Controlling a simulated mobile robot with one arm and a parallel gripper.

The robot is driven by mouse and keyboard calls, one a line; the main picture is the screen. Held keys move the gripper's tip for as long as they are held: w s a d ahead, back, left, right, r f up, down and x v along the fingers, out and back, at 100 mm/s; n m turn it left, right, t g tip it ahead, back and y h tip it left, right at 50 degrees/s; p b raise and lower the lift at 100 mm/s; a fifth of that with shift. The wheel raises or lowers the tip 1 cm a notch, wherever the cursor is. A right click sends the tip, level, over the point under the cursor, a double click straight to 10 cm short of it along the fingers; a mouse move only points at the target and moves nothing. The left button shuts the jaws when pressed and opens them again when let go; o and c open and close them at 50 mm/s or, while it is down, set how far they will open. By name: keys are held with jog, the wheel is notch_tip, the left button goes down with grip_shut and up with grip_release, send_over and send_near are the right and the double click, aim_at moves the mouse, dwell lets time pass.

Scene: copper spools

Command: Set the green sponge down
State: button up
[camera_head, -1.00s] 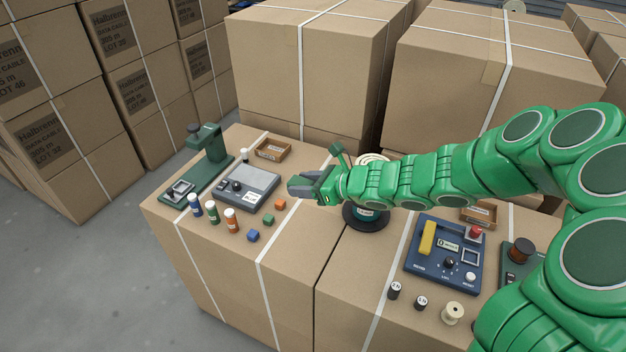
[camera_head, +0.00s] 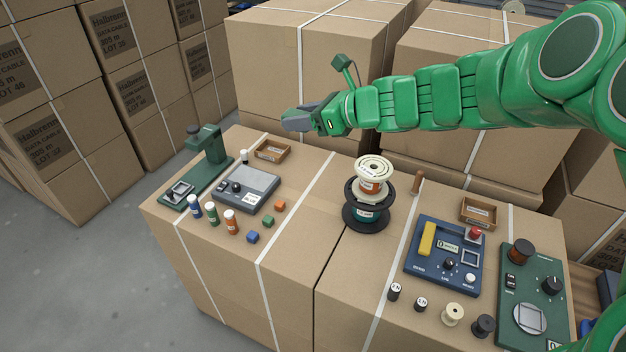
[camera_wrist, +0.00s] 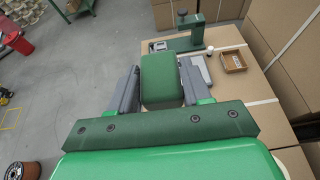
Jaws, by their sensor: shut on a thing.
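The green sponge (camera_wrist: 161,80) is a rounded green block held between the two grey fingers in the wrist view. My gripper (camera_wrist: 160,88) is shut on it. In the head view my gripper (camera_head: 291,120) is raised above the back part of the left carton top (camera_head: 310,185), in front of the tall stacked cartons. The sponge cannot be made out clearly in that view; the fingers hide it.
Below are a green stand (camera_head: 208,150), a grey scale (camera_head: 250,183), a small open box (camera_head: 272,150), small bottles (camera_head: 231,220) and coloured cubes (camera_head: 253,237). Stacked spools (camera_head: 366,215) stand centrally. Right are blue (camera_head: 420,265) and green (camera_head: 515,285) panels.

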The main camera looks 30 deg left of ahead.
jog(key=shift+r, duration=0.7)
jog(key=shift+w+a+m+t, duration=0.3)
jog(key=shift+w+a+t, duration=0.1)
jog(key=w+a+r+m+t+h, duration=0.3)
jog(key=w+a+m+t+h, duration=0.2)
jog(key=w+m+t, duration=0.55)
jog(key=shift+d+f+m+t+h, duration=1.05)
jog(key=shift+d+f+m+h, duration=1.05)
jog(key=shift+m+h, duration=1.7)
notch_tip(320, 180, down, 25)
jog(key=shift+n+h, duration=0.4)
jog(key=shift+n, duration=0.05)
jog(key=shift+w+a+f, duration=1.15)
jog(key=shift+w+f, duration=0.4)
jog(key=shift+w, duration=0.3)
jog(key=shift+w+a+f, duration=1.2)
jog(key=shift+w+f, duration=0.4)
jog(key=shift+w, duration=0.25)
jog(key=shift+w+a+f, duration=1.15)
jog(key=shift+w+f, duration=0.4)
jog(key=shift+w, duration=0.3)
